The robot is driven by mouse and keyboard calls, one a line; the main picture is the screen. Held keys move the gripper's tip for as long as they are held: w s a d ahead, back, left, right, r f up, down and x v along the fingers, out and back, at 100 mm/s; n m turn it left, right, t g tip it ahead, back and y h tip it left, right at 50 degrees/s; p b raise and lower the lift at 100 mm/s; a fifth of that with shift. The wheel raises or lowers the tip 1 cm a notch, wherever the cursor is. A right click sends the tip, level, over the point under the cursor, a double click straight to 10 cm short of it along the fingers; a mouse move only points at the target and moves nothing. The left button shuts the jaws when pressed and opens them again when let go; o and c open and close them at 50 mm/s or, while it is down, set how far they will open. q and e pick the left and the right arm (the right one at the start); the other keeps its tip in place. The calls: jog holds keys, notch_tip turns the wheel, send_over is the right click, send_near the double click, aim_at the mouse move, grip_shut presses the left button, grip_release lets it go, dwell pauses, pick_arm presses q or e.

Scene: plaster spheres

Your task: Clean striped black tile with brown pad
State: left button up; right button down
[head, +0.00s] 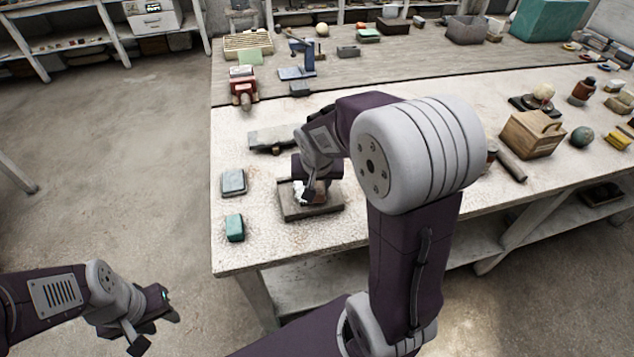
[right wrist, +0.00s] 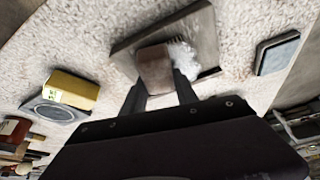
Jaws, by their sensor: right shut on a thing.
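The tile (right wrist: 203,32) is a dark grey-brown square lying flat on the table; it also shows in the head view (head: 298,213). I cannot make out stripes on it. A white patch (right wrist: 184,58) lies on the tile beside the pad. My right gripper (right wrist: 160,88) is shut on the brown pad (right wrist: 154,68), a small block held over the tile, seemingly against it. In the head view the right gripper (head: 312,195) is over the tile and mostly hides the pad. My left gripper (head: 155,332) is open and empty, off the table over the floor.
A grey pad (head: 234,182) and a teal block (head: 235,228) lie left of the tile. A yellow block (right wrist: 74,90) sits on a grey item in the wrist view. A wooden box (head: 530,134) stands at the right. A dark flat item (head: 270,139) lies behind the tile.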

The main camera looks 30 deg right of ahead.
jog(key=shift+w+d, duration=0.25)
jog(key=shift+w, duration=0.2)
jog(key=shift+w+d+r+p, duration=0.1)
jog(key=shift+w+d+p, duration=0.1)
jog(key=shift+w+p, duration=0.25)
jog(key=shift+w+d, duration=0.25)
jog(key=shift+w, duration=0.15)
jog(key=shift+s+a, duration=0.1)
jog(key=shift+s, duration=0.05)
